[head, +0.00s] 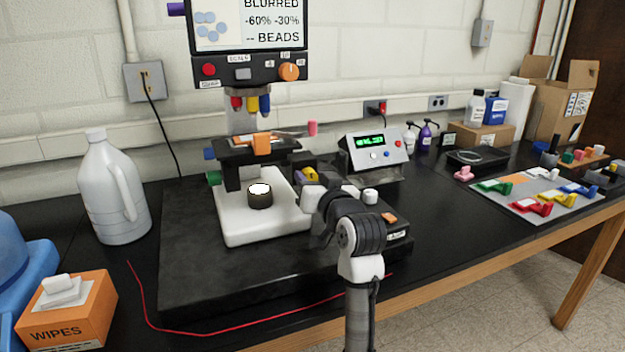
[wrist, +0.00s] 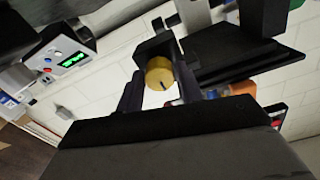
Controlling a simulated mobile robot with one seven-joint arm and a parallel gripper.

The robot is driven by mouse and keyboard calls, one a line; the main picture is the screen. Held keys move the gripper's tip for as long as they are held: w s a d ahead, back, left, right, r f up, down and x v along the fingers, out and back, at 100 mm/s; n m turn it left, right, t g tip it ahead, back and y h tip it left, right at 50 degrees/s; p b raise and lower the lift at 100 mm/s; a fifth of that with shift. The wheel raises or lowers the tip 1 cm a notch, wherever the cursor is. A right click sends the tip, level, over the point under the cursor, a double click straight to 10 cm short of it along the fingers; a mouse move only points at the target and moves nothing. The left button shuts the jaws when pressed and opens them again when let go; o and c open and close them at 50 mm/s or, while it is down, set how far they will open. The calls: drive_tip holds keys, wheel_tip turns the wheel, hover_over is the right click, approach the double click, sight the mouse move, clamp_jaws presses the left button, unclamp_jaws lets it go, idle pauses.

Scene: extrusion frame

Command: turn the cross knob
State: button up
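A round yellow knob (wrist: 159,74) with a dark mark on its face shows in the wrist view, in front of a black bracket. I take it for the cross knob; no cross shape is clear. In the head view the yellow knob (head: 311,174) sits at the right of the microscope stage, beside a purple part (head: 299,177). My gripper (wrist: 158,88) is open, one dark finger on each side of the yellow knob. I cannot tell whether the fingers touch it. In the head view my wrist hides most of the fingers.
The microscope's white base (head: 235,226) stands on a dark slab (head: 185,285). A box with a green display (head: 376,150) stands behind my arm. A white jug (head: 108,190) and an orange wipes box (head: 68,315) are at left. A red cord (head: 240,331) crosses the front.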

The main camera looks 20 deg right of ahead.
drive_tip(key=c, duration=0.6)
drive_tip(key=shift+o, duration=0.2)
drive_tip(key=shift+f, duration=0.1)
drive_tip(key=n+b, duration=0.3)
drive_tip(key=shift+f+n+b, duration=0.15)
drive_tip(key=shift+n+b, duration=0.15)
drive_tip(key=shift+n, duration=0.1)
drive_tip(key=n+b, duration=0.3)
drive_tip(key=shift+n, duration=0.3)
drive_tip(key=n+b, duration=0.2)
drive_tip(key=n, duration=0.2)
drive_tip(key=shift+b, duration=0.4)
drive_tip(key=shift+a+n+b, duration=0.1)
drive_tip(key=shift+n+b, duration=0.75)
drive_tip(key=shift+n, duration=0.75)
